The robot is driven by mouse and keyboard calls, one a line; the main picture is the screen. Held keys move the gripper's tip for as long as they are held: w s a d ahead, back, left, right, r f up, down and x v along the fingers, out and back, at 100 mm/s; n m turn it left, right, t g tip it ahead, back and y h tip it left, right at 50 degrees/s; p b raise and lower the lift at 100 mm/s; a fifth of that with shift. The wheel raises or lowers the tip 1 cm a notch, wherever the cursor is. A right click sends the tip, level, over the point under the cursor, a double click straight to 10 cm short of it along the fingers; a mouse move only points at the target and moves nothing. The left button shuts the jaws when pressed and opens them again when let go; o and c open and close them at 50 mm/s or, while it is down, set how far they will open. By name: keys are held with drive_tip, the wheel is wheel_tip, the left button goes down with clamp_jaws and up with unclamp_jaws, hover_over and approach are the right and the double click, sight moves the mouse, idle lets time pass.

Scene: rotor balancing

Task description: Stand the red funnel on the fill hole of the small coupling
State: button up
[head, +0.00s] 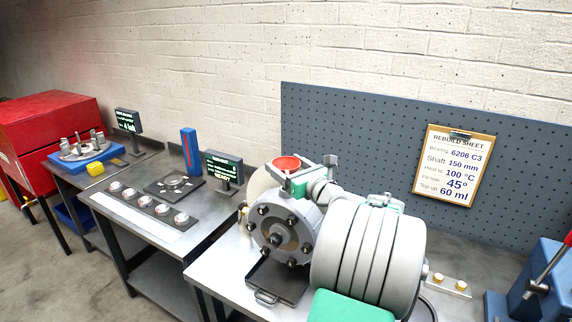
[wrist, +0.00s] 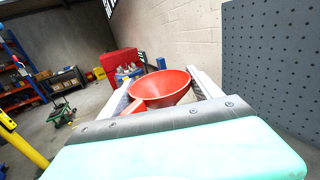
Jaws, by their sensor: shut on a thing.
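The red funnel (wrist: 160,88) sits between the two fingers of my gripper (wrist: 158,100) in the wrist view, with its wide mouth facing up. In the head view my gripper (head: 308,176) is shut on the funnel (head: 285,163), whose red rim shows above the small coupling (head: 283,232), a grey round housing with a ring of dark bolts. The funnel's spout and the coupling's fill hole are hidden behind the gripper and housing, so I cannot tell whether the spout is in the hole or above it.
A black tray (head: 277,284) with a handle lies below the coupling. A display (head: 224,168) and a bench with several white-topped pieces stand to the left. A pegboard (head: 360,135) with a rebuild sheet (head: 452,166) rises behind. A blue press (head: 541,295) stands at the right.

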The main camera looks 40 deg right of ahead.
drive_tip(key=shift+f, duration=0.15)
idle(0.4)
drive_tip(key=shift+f+b, duration=0.35)
drive_tip(key=shift+f, duration=1.15)
drive_tip(key=o, duration=1.4)
drive_tip(key=shift+r, duration=0.1)
drive_tip(key=shift+c, duration=0.8)
drive_tip(key=shift+o, duration=0.4)
drive_tip(key=shift+d, duration=0.1)
